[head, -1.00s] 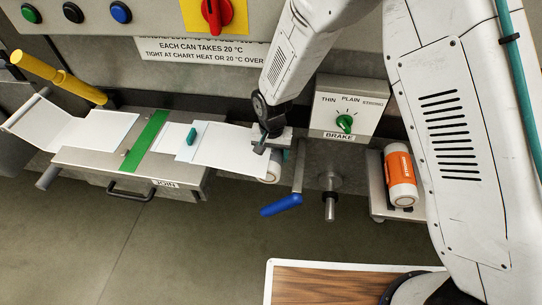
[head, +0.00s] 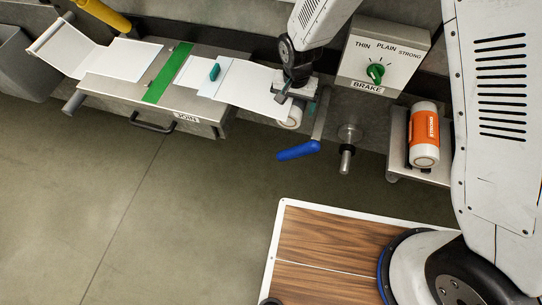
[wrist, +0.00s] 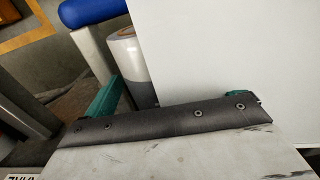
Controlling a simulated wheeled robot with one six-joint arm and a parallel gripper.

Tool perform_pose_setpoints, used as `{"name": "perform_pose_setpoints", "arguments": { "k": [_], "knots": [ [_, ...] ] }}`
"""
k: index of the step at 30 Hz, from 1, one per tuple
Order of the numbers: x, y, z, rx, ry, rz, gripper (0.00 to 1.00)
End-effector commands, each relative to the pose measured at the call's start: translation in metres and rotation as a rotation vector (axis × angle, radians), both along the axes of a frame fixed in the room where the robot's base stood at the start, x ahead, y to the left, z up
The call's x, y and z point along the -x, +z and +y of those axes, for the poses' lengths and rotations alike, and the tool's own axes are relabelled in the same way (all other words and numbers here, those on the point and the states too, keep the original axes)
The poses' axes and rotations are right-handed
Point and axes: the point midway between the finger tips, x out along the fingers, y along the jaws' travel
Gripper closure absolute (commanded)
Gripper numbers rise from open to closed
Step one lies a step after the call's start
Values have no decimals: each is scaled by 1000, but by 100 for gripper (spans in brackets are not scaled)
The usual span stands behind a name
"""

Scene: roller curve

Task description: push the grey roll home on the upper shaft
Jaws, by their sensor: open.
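A pale grey-white roll (head: 291,117) shows its end just below my gripper in the head view; the shaft inside it is hidden. It also shows in the wrist view (wrist: 124,52), beyond the left finger, beside a hanging white sheet (wrist: 220,45). My gripper (head: 299,92) is open, with teal finger pads, and is close over the roll. In the wrist view my gripper (wrist: 172,90) has its fingers spread wide in front of the sheet. I cannot tell whether a finger touches the roll. A bare metal shaft (head: 347,158) sticks out lower right of the roll.
The brake box (head: 384,60) with a green knob is above right. An orange-wrapped roll (head: 424,130) lies on a shelf at right. The join table (head: 125,75) stands left. A wooden-topped surface (head: 320,245) is below.

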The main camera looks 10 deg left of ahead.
Motion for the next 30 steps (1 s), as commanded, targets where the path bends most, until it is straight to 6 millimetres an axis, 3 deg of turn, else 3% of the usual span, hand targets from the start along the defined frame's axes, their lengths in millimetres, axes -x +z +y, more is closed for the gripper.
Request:
{"name": "perform_pose_setpoints", "arguments": {
  "k": [30],
  "knots": [
    [205,1,16,0,6,-1,7]
  ]
}}
